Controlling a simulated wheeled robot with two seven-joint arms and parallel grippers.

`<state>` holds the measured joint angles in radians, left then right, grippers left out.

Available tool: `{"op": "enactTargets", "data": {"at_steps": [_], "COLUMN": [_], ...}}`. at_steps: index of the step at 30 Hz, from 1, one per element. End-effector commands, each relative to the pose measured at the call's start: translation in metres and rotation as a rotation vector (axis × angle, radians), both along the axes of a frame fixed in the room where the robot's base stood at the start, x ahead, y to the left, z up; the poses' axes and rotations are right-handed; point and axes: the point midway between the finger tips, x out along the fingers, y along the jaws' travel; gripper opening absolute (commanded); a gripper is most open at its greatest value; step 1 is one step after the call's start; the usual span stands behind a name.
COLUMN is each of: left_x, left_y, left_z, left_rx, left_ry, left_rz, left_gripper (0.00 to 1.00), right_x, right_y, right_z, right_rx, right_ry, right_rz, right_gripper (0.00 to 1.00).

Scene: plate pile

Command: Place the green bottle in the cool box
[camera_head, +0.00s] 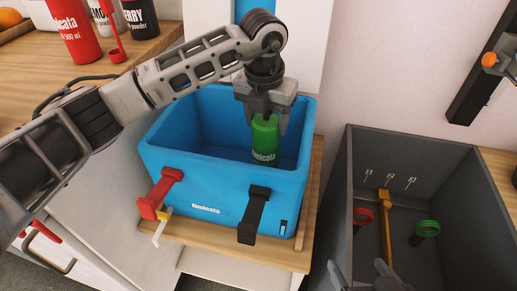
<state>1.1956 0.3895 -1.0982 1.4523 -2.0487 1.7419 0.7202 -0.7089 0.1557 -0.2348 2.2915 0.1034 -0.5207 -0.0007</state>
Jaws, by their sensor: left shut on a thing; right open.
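The cool box (185,182) is a blue open-topped box in the middle of the camera_head view. The green bottle (264,148) is upright inside the box's opening, toward its right side. My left gripper (266,118) is above it, pointing down, and is shut on the bottle's upper part. The bottle's lower end is hidden behind the box's front wall, so I cannot tell whether it touches the floor. My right gripper (359,268) is open and empty at the bottom edge, in front of the grey bin; only its fingertips show.
The box stands on a wooden board (312,205) and has red and black latches in front. A grey bin (350,185) at right holds a red ring-topped item (362,217) and a green one (427,229). Red (75,32) and black bottles stand on the counter at upper left.

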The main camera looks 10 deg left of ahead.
Motion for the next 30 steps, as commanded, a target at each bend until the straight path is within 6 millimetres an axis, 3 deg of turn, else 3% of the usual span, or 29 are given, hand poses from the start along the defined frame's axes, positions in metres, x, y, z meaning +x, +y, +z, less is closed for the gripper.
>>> {"op": "enactTargets", "data": {"at_steps": [14,26,27,29,30], "left_x": [0.000,0.000,0.000,0.000,0.000], "left_y": [0.000,0.000,0.000,0.000,0.000], "left_z": [-0.051,-0.056,-0.057,-0.057,-0.057], "left_rx": [-0.002,-0.002,0.000,0.000,0.000], "left_ry": [-0.001,-0.003,-0.001,-0.001,0.000], "left_rz": [0.001,0.000,0.000,0.000,0.000], "left_gripper": [0.00,0.00,0.60,0.77,0.79], "right_x": [0.005,0.004,0.004,0.004,0.004], "right_y": [0.002,0.003,0.003,0.003,0.003], "right_z": [-0.009,-0.015,-0.016,-0.015,-0.015], "right_rx": [0.002,0.003,0.003,0.003,0.003], "right_ry": [0.014,0.021,0.023,0.024,0.024], "right_rz": [0.003,0.004,0.006,0.006,0.006], "right_gripper": [0.79,0.79,0.79,0.79,0.79]}}
